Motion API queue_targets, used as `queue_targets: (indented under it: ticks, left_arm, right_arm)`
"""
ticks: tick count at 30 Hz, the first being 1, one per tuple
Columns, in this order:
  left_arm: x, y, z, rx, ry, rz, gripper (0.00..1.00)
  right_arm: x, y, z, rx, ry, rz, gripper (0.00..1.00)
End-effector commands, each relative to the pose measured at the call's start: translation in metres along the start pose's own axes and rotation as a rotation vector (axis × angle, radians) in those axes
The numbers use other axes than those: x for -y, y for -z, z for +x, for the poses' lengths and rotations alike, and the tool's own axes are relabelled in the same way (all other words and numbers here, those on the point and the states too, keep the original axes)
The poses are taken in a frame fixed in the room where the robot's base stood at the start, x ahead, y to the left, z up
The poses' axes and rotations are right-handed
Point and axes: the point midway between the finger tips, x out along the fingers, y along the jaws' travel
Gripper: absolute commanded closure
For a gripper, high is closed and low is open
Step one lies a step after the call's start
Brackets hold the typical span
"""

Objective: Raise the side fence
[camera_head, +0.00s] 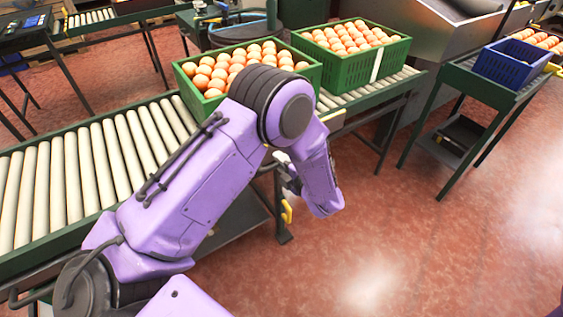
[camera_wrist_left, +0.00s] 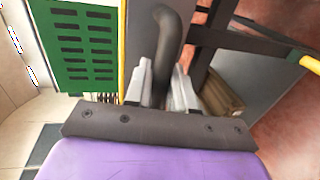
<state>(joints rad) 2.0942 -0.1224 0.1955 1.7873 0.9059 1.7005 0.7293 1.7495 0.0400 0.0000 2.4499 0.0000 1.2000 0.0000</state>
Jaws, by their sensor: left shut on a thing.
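My left gripper (camera_head: 283,178) is low beside the near edge of the roller conveyor, mostly hidden behind my purple forearm. In the left wrist view, its two pale fingers (camera_wrist_left: 164,88) are on either side of a dark curved bar (camera_wrist_left: 170,32) and shut on it. The bar looks like a handle on a grey panel (camera_wrist_left: 138,38) with a yellow edge, which seems to be the side fence. How high the fence stands is hard to tell. My right gripper is not in view.
A blue crate (camera_head: 505,66) stands on a separate stand at the right. The red floor (camera_head: 420,250) in front is clear.

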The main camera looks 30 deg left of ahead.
Motion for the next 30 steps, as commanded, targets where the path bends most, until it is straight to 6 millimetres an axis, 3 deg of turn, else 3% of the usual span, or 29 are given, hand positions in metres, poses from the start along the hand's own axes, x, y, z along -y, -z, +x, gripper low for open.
queue_targets:
  ticks: [1,8,18,19,21,30]
  left_arm:
    - [-0.016,0.000,-0.003,-0.002,-0.002,-0.002,1.00]
    - [-0.065,-0.001,-0.013,-0.001,-0.002,-0.004,1.00]
    - [-0.070,-0.001,-0.013,-0.001,-0.007,-0.006,1.00]
    - [-0.070,-0.002,-0.013,-0.001,-0.007,-0.006,0.73]
    - [-0.070,-0.002,-0.013,-0.001,-0.007,-0.007,0.59]
    - [-0.068,-0.001,-0.017,0.000,-0.003,-0.003,0.59]
  right_arm:
    - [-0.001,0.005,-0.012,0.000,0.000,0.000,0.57]
    - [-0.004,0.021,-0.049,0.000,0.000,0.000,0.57]
    - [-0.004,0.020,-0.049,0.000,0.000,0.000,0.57]
    - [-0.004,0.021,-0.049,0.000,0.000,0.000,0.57]
    - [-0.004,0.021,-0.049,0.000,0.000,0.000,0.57]
    - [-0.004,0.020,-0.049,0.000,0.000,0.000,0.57]
